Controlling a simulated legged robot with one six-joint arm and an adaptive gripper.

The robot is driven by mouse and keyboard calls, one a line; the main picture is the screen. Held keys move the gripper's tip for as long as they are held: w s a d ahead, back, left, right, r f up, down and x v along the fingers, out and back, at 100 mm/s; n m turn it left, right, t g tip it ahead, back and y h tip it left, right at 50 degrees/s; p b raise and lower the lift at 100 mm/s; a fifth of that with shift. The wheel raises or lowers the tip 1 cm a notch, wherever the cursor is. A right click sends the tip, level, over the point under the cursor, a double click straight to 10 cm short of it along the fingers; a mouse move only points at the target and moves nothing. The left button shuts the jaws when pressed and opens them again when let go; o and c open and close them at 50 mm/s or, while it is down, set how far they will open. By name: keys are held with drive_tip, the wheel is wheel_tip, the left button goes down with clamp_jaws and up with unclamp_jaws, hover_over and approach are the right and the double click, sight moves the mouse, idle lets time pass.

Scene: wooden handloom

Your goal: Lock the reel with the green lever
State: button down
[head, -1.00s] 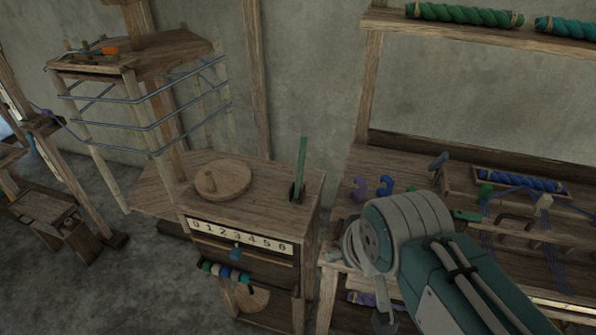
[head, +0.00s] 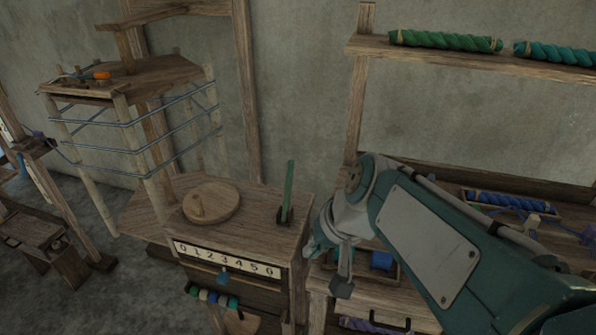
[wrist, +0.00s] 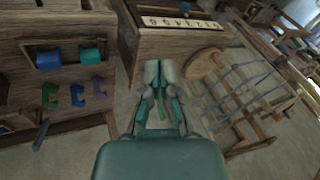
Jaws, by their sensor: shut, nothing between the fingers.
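The green lever (head: 287,190) stands nearly upright in a dark slot on the right of the wooden cabinet top (head: 255,205). The reel (head: 140,125), a wooden frame wound with blue-grey yarn, stands to its left; its yarn also shows in the wrist view (wrist: 235,85). My arm's wrist is right of the lever in the head view, apart from it in the picture; my fingers are not clear there. In the wrist view my gripper (wrist: 158,68) is shut and empty. A green strip shows between the finger bases; I cannot tell surely whether it is the lever.
A round wooden disc with a peg (head: 211,203) lies on the cabinet top left of the lever. A number strip (head: 226,260) runs along the cabinet front. A shelf (head: 450,52) holds green and teal yarn rolls. A workbench with blue yarn (head: 510,200) lies behind my arm.

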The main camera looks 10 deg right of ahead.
drive_tip(key=w+d+f+m+t+y, duration=0.1)
drive_tip(key=w+m+y, duration=0.2)
drive_tip(key=w, duration=0.5)
drive_tip(key=w+d+f+m+t+y, duration=0.1)
drive_tip(key=w+f+m+y, duration=0.15)
drive_tip(key=w, duration=0.65)
drive_tip(key=m+t+y, duration=0.2)
drive_tip(key=m+t, duration=0.5)
approach(288, 191)
drive_tip(key=w+d+r, duration=0.2)
drive_tip(key=w+d, duration=0.4)
drive_tip(key=w, duration=0.1)
drive_tip(key=shift+w+a+n, duration=0.1)
drive_tip(key=shift+w+n, duration=0.15)
drive_tip(key=shift+a, duration=0.1)
drive_tip(key=w+a, duration=0.4)
drive_tip(key=a, duration=0.4)
drive_tip(key=shift+a+r, duration=0.2)
drive_tip(key=shift+a, duration=0.05)
